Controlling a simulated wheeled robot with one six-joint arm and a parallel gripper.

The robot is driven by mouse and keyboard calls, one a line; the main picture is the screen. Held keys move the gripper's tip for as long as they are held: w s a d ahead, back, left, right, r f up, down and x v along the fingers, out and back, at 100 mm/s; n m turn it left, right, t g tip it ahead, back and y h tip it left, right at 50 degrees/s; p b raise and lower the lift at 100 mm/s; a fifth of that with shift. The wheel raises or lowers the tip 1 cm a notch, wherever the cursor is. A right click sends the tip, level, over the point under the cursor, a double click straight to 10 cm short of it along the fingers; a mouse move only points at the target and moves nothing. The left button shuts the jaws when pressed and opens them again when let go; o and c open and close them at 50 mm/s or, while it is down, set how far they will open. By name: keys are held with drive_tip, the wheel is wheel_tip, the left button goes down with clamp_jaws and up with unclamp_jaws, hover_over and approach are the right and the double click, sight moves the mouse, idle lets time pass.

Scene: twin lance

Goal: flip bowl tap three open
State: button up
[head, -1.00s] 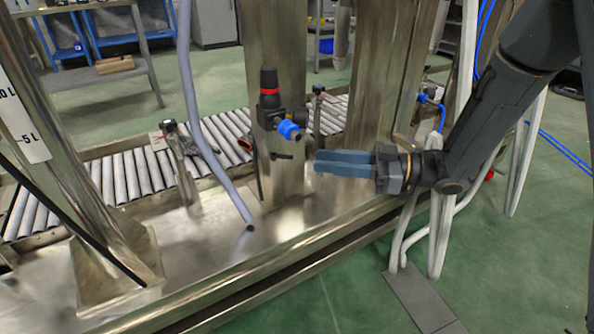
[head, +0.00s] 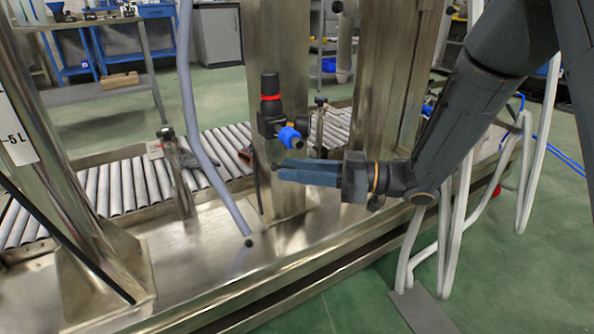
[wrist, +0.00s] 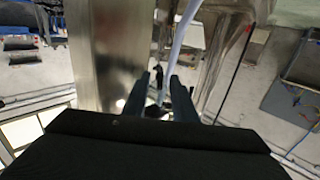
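A black valve unit with a red ring (head: 270,98) is mounted on a steel post. A blue fitting (head: 290,138) sticks out low on its right side. I cannot tell which part is tap three. My gripper (head: 281,170) is just below the blue fitting, with its blue-grey fingers pointing left in front of the post. In the wrist view the two fingers (wrist: 158,88) stand apart. A small dark part (wrist: 159,82) shows between or beyond them; whether they touch it is unclear.
The steel post (head: 278,60) stands behind my fingers. A grey hose (head: 200,150) hangs to the left. A roller conveyor (head: 130,183) runs behind the steel bench (head: 190,262). White bent tubes (head: 462,205) stand below my arm.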

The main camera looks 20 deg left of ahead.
clamp_jaws()
drive_tip(key=shift+r, duration=0.1)
drive_tip(key=shift+w+a+n+g+h+p, duration=0.15)
drive_tip(key=shift+w+n+g+h+p, duration=0.35)
drive_tip(key=shift+n+g, duration=0.6)
drive_tip(key=shift+w+a+n+g+h+p, duration=0.2)
drive_tip(key=shift+n+g+h+p, duration=0.45)
drive_tip(key=shift+g, duration=0.85)
drive_tip(key=shift+w+a+n+g+h+p, duration=0.1)
drive_tip(key=shift+w+n+g+h+p, duration=0.3)
drive_tip(key=shift+n+g+p, duration=0.7)
drive_tip(key=shift+g+b, duration=0.3)
drive_tip(key=shift+b, duration=0.05)
drive_tip(key=shift+o, duration=0.6)
unclamp_jaws()
drive_tip(key=shift+s, duration=0.1)
